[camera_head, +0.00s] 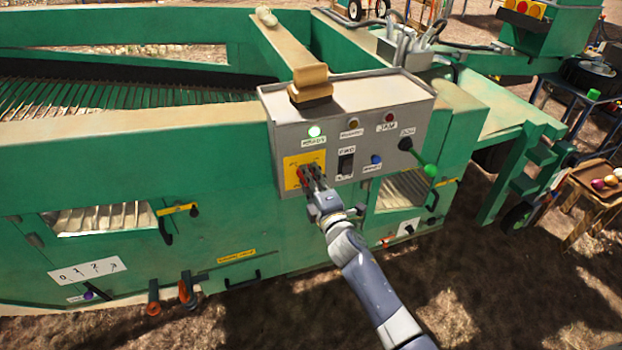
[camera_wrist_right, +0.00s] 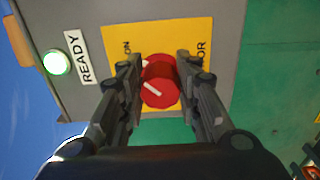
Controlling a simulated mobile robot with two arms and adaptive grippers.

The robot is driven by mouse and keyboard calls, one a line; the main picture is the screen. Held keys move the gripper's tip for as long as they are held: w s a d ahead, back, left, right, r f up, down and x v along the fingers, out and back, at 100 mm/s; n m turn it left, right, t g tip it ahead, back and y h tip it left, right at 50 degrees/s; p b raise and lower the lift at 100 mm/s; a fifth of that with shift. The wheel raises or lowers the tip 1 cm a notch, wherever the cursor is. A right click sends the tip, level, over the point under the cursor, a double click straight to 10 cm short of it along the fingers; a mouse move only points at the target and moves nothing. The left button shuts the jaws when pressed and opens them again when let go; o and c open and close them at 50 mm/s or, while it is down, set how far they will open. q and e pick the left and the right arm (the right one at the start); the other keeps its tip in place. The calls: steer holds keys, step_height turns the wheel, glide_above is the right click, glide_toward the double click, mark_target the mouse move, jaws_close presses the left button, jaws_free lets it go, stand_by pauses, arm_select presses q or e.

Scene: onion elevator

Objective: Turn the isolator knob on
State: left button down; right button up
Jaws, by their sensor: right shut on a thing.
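The isolator knob is red with a white pointer line and sits on a yellow plate; it shows clearly in the right wrist view (camera_wrist_right: 158,88). The yellow plate (camera_head: 291,172) is on the lower left of the grey control box (camera_head: 400,97) in the head view. My right gripper (camera_head: 308,174) is at the knob, and in the right wrist view its fingers (camera_wrist_right: 158,80) stand on both sides of it, shut on it. The word ON shows on the plate beside the knob. In the head view the gripper mostly hides the knob. My left gripper is not in view.
A lit green lamp (camera_head: 314,131) labelled READY is above the plate. A black switch (camera_head: 346,162), a blue button (camera_head: 376,159) and a green-ended lever (camera_head: 425,163) are to the right. A wooden beam (camera_head: 290,50) rests on the box. The green machine (camera_head: 130,160) spreads left.

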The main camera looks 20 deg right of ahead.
steer(key=o, duration=1.1)
steer(key=s, duration=1.2)
steer(key=shift+d, duration=0.25)
